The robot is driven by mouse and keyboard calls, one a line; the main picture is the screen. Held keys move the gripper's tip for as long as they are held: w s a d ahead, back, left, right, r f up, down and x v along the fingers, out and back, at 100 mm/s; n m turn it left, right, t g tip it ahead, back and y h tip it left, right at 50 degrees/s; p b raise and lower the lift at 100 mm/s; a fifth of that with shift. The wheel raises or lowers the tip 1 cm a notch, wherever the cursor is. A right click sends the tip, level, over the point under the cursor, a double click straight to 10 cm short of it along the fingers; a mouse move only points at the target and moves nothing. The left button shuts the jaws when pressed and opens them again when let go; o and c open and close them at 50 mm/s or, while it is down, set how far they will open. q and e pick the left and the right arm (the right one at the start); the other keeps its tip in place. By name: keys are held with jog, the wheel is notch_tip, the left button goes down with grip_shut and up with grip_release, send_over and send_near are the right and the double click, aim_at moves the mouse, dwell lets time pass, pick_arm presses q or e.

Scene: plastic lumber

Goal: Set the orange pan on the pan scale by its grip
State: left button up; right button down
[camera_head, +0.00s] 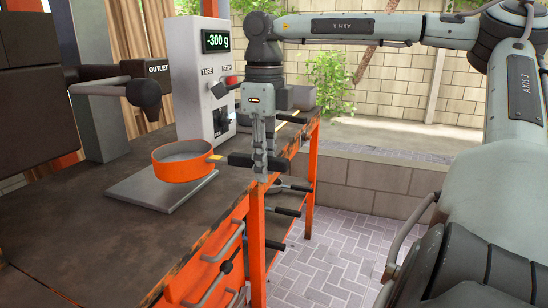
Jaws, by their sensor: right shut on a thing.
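The orange pan (183,161), grey inside, is upright and level over the grey plate of the pan scale (145,200). Whether its base touches the plate or hangs just above it, I cannot tell. The scale's white column (198,75) rises behind the pan, and its green display (215,41) reads -300 g. The pan's black grip (240,160), with a yellow band near the pan, points right. My right gripper (262,170) points down and is shut on this grip, hiding part of it. My left gripper is not in view.
The dark worktop (75,215) is clear in front of the scale. Its orange frame (255,245) has several black handles and grey bars on the side. A dark machine marked OUTLET (157,69) stands at the left, a black knob-ended lever (145,93) near the scale.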

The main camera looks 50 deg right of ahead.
aim_at(231, 154)
jog(key=w, duration=0.2)
jog(key=shift+w+a+f, duration=0.25)
jog(key=shift+w+a, duration=0.05)
jog(key=shift+a, duration=0.05)
jog(key=w, duration=0.2)
jog(key=w+a+f, duration=0.1)
jog(key=shift+w, duration=0.4)
jog(key=shift+w+a+f, duration=0.15)
jog(key=shift+w+f, duration=0.05)
jog(key=shift+w, duration=0.05)
jog(key=shift+f+b, duration=0.4)
jog(key=shift+f, duration=0.05)
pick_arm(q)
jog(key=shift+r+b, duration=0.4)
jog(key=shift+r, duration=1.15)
pick_arm(e)
jog(key=shift+s+f, duration=0.15)
jog(key=shift+f, duration=0.45)
jog(key=c, duration=1.3)
grip_release()
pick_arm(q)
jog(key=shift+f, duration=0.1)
